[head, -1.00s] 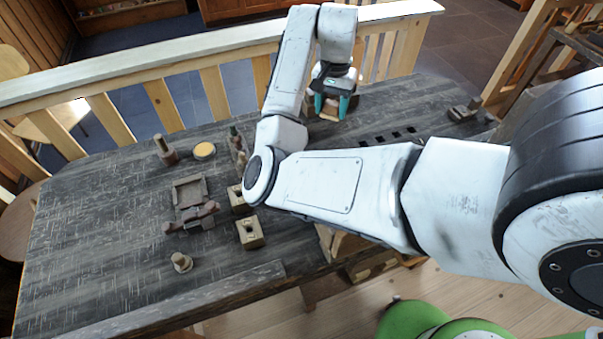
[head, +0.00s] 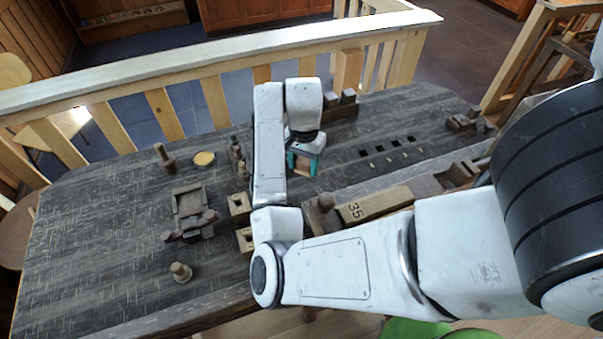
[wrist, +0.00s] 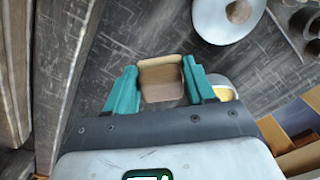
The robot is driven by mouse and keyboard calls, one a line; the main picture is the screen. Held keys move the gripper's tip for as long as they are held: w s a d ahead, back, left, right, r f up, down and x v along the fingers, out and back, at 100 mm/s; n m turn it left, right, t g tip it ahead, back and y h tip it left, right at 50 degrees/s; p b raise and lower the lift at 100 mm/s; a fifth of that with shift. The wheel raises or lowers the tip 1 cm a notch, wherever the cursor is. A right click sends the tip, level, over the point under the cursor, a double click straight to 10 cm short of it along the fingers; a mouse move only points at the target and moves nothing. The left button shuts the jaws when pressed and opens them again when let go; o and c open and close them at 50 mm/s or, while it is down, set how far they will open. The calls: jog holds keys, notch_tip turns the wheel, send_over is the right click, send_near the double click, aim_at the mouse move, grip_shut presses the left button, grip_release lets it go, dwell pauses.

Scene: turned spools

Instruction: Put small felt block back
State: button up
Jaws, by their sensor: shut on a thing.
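My gripper (head: 304,163) hangs over the middle of the dark workbench (head: 110,235), with its teal fingers on both sides of a small tan-brown block. I take this to be the felt block (wrist: 160,80); in the wrist view it sits between the two fingertips, and my gripper (wrist: 161,88) is shut on it. In the head view only a little of the block shows between the fingers. I cannot tell its exact height above the bench.
A yellow round pad (head: 204,158), a peg on a base (head: 164,156) and a small tray (head: 188,201) lie to the left. Holed wooden blocks (head: 239,205) stand near my arm. Slots (head: 394,143) and a wooden piece marked 35 (head: 375,205) are at right. Brown blocks (head: 341,100) stand at the back.

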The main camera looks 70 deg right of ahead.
aim_at(301, 171)
jog(key=shift+w+a+f, duration=0.1)
jog(key=shift+a+f, duration=0.1)
jog(key=shift+f, duration=0.05)
jog(key=shift+w+a+f+p, duration=0.15)
jog(key=shift+f+p, duration=0.25)
jog(key=shift+f, duration=1.4)
jog(key=shift+f, duration=0.1)
jog(key=o, duration=1)
notch_tip(301, 171, up, 12)
jog(key=shift+r+p, duration=0.15)
jog(key=shift+p, duration=0.25)
jog(key=shift+a, duration=0.15)
